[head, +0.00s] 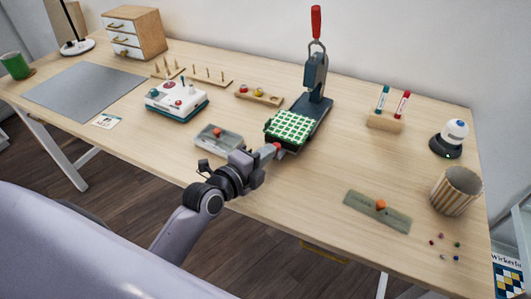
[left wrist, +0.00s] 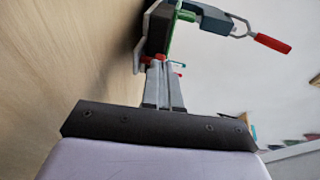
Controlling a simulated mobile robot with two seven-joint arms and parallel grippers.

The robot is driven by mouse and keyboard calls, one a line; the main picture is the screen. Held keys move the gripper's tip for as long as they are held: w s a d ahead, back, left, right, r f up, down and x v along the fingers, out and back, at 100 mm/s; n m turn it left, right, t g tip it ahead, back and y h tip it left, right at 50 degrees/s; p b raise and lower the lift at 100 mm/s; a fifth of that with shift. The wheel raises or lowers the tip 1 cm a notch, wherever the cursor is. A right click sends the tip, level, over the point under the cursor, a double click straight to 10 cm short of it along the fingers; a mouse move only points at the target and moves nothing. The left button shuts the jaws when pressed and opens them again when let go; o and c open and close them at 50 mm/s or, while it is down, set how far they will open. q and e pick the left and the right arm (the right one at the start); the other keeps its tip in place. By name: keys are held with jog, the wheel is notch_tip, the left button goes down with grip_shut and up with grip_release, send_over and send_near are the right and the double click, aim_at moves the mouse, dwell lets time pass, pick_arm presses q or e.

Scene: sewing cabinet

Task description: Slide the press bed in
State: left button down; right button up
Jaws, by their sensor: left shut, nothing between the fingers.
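The press (head: 316,80) stands at the back middle of the table, with a dark base and a red-tipped lever raised. Its press bed (head: 290,127), topped with green-and-white checked cloth, sits at the front end of the base. My left gripper (head: 274,150) is shut and empty at the near edge of the bed. In the left wrist view my left gripper (left wrist: 160,68) points at the press (left wrist: 205,18), with a red piece close by the fingertips. I cannot tell whether the fingers touch it. My right gripper is in neither view.
A grey tray (head: 232,143) lies just left of the gripper. A white and teal device (head: 176,101) stands farther left. A green-grey strip with an orange knob (head: 377,211), a striped cup (head: 456,192) and small beads are at the right. The table between gripper and strip is clear.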

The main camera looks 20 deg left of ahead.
aim_at(281, 133)
pick_arm(q)
jog(key=x, duration=0.3)
jog(key=r+b+x, duration=0.1)
jog(key=x, duration=0.1)
jog(key=a+b+x, duration=0.1)
jog(key=x, duration=0.2)
jog(key=shift+w+r, duration=0.15)
jog(key=shift+w, duration=0.4)
jog(key=shift+w+r, duration=0.15)
jog(key=shift+w, duration=0.1)
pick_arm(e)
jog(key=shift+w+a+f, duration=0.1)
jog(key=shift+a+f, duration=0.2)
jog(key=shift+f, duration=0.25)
pick_arm(q)
jog(key=shift+s+a, duration=0.1)
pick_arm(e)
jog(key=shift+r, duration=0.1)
